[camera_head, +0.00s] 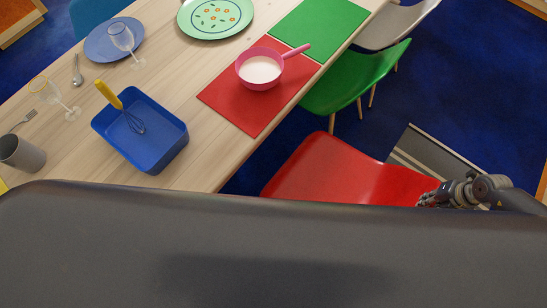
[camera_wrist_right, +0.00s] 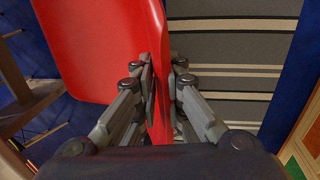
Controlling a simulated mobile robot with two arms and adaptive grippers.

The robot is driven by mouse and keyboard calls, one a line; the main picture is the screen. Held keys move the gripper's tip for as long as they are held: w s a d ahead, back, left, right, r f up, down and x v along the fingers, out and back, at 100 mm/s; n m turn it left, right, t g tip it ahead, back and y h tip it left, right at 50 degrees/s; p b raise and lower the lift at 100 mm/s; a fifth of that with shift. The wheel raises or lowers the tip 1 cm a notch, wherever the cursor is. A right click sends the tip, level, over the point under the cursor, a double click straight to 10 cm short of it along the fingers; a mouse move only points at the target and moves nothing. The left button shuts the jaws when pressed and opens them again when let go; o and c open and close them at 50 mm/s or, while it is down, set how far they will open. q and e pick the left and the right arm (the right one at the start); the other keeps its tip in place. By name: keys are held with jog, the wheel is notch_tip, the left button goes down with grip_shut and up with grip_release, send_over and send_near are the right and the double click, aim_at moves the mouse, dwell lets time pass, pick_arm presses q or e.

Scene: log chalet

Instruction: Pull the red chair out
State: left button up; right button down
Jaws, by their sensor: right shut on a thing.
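The red chair (camera_head: 338,170) stands at the near right side of the table, beside the green chair. Its lower part is hidden behind my own dark body. My right gripper (camera_head: 428,197) is at the chair's right edge in the head view. In the right wrist view the red chair (camera_wrist_right: 105,45) fills the upper left, and its thin edge runs between the two fingers of my right gripper (camera_wrist_right: 162,80). The fingers are shut on that edge. My left gripper is not in view.
The wooden table (camera_head: 205,115) holds a blue bin (camera_head: 160,155) with a whisk, a pink pan (camera_head: 260,70) on a red mat, plates and glasses. A green chair (camera_head: 355,80) stands just beyond the red one. A striped grey rug (camera_head: 430,155) lies on the blue floor at right.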

jog(key=shift+w, duration=0.2)
jog(key=shift+s+a+f+b, duration=0.15)
jog(key=shift+f+b, duration=0.25)
jog(key=shift+s+a+f+b, duration=0.35)
jog(key=shift+s+f, duration=0.1)
jog(key=shift+f, duration=0.25)
jog(key=c, duration=1.4)
grip_release()
jog(key=shift+w, duration=0.15)
jog(key=shift+w+d+r, duration=0.15)
jog(key=shift+d, duration=0.05)
jog(key=shift+d, duration=0.15)
